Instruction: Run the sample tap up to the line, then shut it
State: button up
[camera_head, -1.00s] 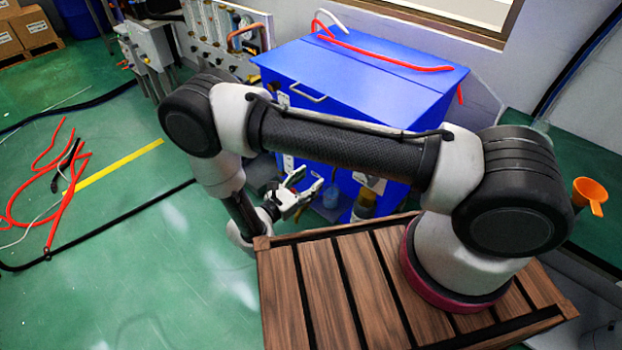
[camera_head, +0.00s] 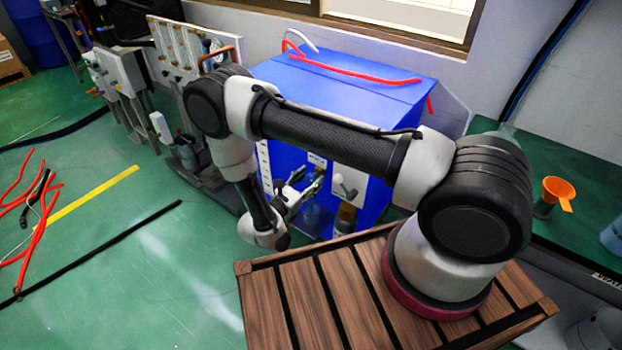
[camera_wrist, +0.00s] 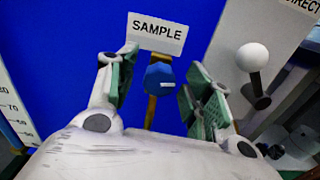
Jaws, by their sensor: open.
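The sample tap shows in the wrist view as a blue faceted knob (camera_wrist: 159,77) on a brass stem, under a white SAMPLE label (camera_wrist: 157,32) on a blue panel. My gripper (camera_wrist: 163,82) is open, with one green-padded finger on each side of the knob in the picture. I cannot tell whether the pads touch it. In the head view my gripper (camera_head: 296,188) is at the front of the blue cabinet (camera_head: 335,90). A clear bluish vessel (camera_head: 311,214) stands below it, partly hidden; its line and fill level cannot be made out.
Right of the tap, a lever with a white ball (camera_wrist: 252,57) sits on a pale plate (camera_head: 347,186). A numbered scale (camera_wrist: 12,108) is at the left. A brown-topped vessel (camera_head: 346,217) stands right of the clear one. Red hoses (camera_head: 40,215) lie on the floor.

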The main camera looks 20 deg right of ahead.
jog(key=shift+w+d, duration=0.4)
jog(key=shift+d, duration=0.15)
jog(key=c, duration=1)
jog(key=shift+m, duration=1.5)
jog(key=o, duration=1)
jog(key=v, duration=1.2)
